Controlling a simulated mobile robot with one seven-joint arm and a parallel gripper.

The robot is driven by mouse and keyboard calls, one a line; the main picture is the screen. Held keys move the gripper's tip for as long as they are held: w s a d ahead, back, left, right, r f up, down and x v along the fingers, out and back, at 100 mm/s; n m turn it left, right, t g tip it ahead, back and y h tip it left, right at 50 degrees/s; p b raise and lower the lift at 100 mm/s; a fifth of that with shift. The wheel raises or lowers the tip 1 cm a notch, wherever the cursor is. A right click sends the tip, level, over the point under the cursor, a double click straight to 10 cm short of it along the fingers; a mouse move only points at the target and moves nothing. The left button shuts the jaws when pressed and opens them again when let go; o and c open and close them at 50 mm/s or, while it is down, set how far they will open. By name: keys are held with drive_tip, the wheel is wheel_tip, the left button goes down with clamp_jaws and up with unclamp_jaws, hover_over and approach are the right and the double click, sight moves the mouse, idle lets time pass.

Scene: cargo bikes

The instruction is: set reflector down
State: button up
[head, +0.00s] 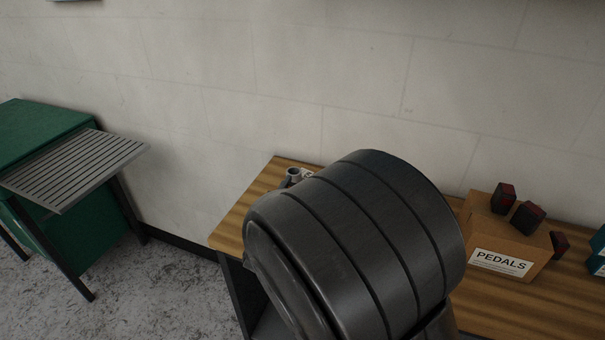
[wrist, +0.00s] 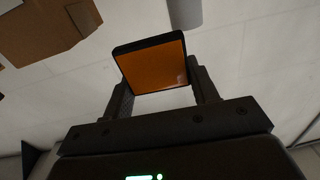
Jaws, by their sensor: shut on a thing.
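An orange square reflector (wrist: 155,68) with a black rim shows in the wrist view. My gripper (wrist: 160,88) is shut on it, with one finger at each side. The wall lies behind the reflector in that view, and I cannot tell its height above any surface. In the head view my dark arm covers the middle, and the gripper and reflector are hidden.
A wooden bench (head: 245,218) runs along the wall. A cardboard box labelled PEDALS (head: 508,257) stands on its right part, with dark red-marked pedals (head: 528,217) in and beside it. A small metal part (head: 293,176) sits at the back left.

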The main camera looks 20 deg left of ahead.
drive_tip(key=shift+d+r, duration=0.15)
drive_tip(key=shift+d, duration=0.05)
drive_tip(key=shift+r+n+y, duration=0.8)
drive_tip(key=shift+r+y, duration=0.05)
drive_tip(key=shift+y, duration=0.35)
drive_tip(key=s+r+n+g+y, duration=0.35)
drive_tip(key=s+n+y, duration=0.2)
drive_tip(key=y, duration=0.25)
drive_tip(key=w+d+m+t+h, duration=0.1)
drive_tip(key=w+d+m+h, duration=0.1)
drive_tip(key=d, duration=1)
drive_tip(key=w+d+m+t+h, duration=0.1)
drive_tip(key=w+d+m+h, duration=0.2)
drive_tip(key=d, duration=1)
drive_tip(key=w+d+m+t+h, duration=0.1)
drive_tip(key=w+d+m+h, duration=0.1)
drive_tip(key=w+d+h, duration=0.4)
drive_tip(key=w+d, duration=0.3)
drive_tip(key=d, duration=0.3)
drive_tip(key=shift+w+d+f+m, duration=0.15)
drive_tip(key=shift+d+f+m, duration=0.15)
drive_tip(key=shift+d+m, duration=0.05)
drive_tip(key=shift+t, duration=0.25)
